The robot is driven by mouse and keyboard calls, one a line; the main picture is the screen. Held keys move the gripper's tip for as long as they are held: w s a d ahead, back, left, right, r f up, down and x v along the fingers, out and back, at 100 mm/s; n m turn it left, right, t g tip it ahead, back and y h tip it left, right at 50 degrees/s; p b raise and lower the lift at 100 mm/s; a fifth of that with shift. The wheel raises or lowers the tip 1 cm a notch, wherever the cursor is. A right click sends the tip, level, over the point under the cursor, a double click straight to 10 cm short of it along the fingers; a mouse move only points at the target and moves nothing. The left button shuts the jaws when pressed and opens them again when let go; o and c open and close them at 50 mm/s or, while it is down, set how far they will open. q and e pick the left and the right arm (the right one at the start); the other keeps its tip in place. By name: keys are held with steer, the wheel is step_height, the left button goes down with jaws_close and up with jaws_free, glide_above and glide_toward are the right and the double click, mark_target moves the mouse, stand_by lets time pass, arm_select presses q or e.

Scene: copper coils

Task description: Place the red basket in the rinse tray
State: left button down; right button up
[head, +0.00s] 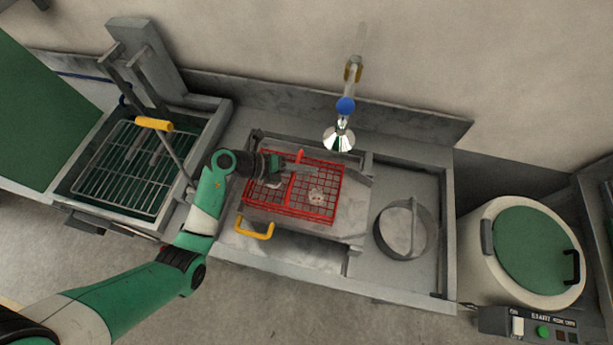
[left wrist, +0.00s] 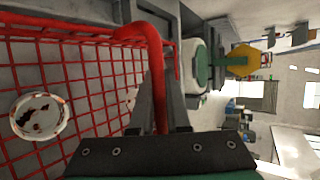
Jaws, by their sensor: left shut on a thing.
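The red wire basket (head: 325,210) is over the grey metal rinse tray (head: 300,225) below the tap; I cannot tell whether it rests on the tray floor or hangs just above it. My left gripper (head: 290,167) is shut on the basket's red handle. In the left wrist view the handle (left wrist: 152,50) runs between the fingers, beside the basket's mesh (left wrist: 95,85). A small round whitish piece with dark brown marks (left wrist: 40,116) lies in the basket. My right gripper is not in view.
A tap with a blue knob (head: 345,105) stands behind the tray. A yellow handle (head: 255,231) sits at the front. A round grey lid (head: 402,229) lies to the right. A tank with a wire rack (head: 120,170) is at left, a green-lidded drum (head: 540,255) at far right.

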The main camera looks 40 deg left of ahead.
mark_target(307, 185)
arm_select(q)
steer(key=shift+w+f, duration=0.15)
steer(key=shift+f, duration=0.15)
step_height(307, 185, down, 3)
steer(key=shift+w+d+f+b, duration=0.1)
steer(key=shift+b, duration=0.65)
steer(key=c, duration=1.3)
jaws_free()
steer(key=shift+f, duration=0.15)
steer(key=shift+c, duration=0.2)
steer(key=o, duration=0.4)
steer(key=shift+o, duration=0.2)
